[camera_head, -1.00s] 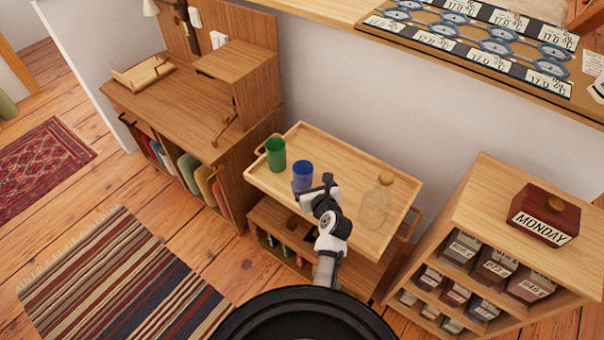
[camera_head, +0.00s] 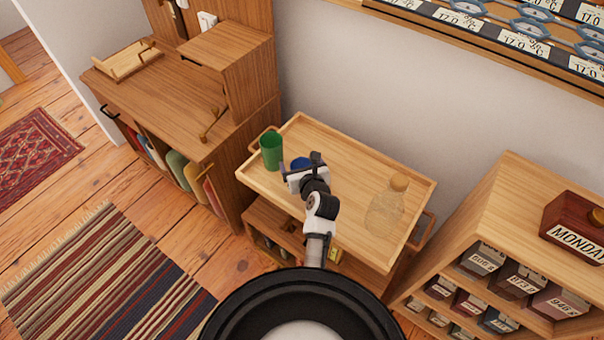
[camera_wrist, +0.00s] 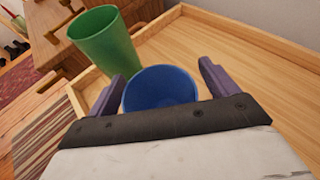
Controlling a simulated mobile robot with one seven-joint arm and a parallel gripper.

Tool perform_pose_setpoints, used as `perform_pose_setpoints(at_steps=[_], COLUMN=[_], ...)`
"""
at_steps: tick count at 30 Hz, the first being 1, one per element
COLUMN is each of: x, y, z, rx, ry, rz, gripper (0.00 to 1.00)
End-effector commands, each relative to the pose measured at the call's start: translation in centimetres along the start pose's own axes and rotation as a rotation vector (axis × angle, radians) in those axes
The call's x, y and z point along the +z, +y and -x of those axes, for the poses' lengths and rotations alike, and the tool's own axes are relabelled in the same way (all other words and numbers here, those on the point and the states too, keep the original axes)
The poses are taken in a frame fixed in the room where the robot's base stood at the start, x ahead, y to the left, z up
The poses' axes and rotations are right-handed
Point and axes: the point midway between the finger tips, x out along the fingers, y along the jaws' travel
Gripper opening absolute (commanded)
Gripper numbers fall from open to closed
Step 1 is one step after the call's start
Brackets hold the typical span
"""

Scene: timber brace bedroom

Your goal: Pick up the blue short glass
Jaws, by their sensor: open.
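The blue short glass (camera_head: 300,163) stands on the wooden tray top of a trolley (camera_head: 345,218), mostly hidden behind my gripper in the head view. In the wrist view the blue glass (camera_wrist: 160,88) shows its open rim between the two purple fingers. My gripper (camera_wrist: 165,88) is open, with one finger to each side of the glass; I cannot tell whether either finger touches it. In the head view my gripper (camera_head: 302,165) is over the left part of the tray. A taller green cup (camera_head: 271,151) stands just left of the blue glass, and in the wrist view (camera_wrist: 105,42) it is beyond the left finger.
A clear bottle with a cork-coloured top (camera_head: 386,205) stands on the right of the tray. The tray has a raised rim. A wooden desk (camera_head: 165,100) is at left and a shelf unit with boxes (camera_head: 520,230) at right. The tray's middle is clear.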

Motion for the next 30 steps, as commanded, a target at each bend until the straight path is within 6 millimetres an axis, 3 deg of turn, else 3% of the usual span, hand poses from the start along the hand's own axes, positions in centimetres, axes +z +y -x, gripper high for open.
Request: perform_pose_setpoints(at_steps=[5, 17, 30], x=[0.0, 0.1, 1.4], y=[0.0, 0.0, -0.1], z=[0.0, 0.0, 0.5], rx=[0.001, 0.0, 0.0], ry=[0.001, 0.0, -0.004], rz=[0.0, 0.0, 0.002], gripper=[0.86, 0.33, 0.32])
